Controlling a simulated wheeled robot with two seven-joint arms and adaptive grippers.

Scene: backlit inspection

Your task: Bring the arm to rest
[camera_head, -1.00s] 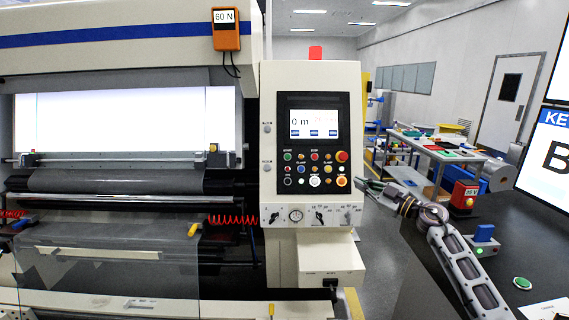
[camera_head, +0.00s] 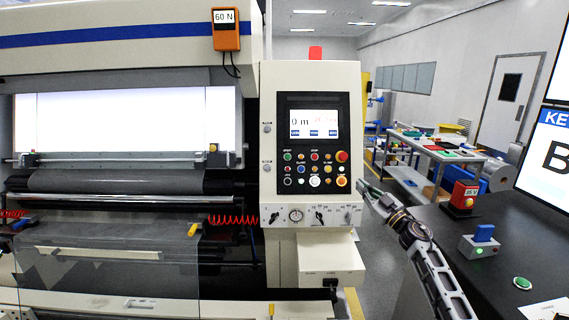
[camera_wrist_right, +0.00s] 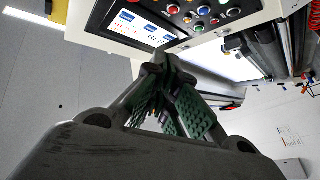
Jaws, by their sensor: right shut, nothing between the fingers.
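My right gripper (camera_head: 368,190) is just right of the machine's control panel (camera_head: 313,193), in front of the aisle. It is shut and empty. My right arm rises to it from the lower right, over the left edge of the dark table. In the right wrist view, the fingers (camera_wrist_right: 165,85) with green pads come together below the panel's screen and buttons. Nothing is held between them. I cannot tell the exact gap between the gripper and the panel. My left gripper is not in view.
The dark table (camera_head: 470,222) at right holds a red device (camera_head: 463,196), a grey box with a blue top (camera_head: 481,241) and a green button (camera_head: 522,283). A white box (camera_head: 330,262) juts out below the panel. The aisle behind the gripper looks open.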

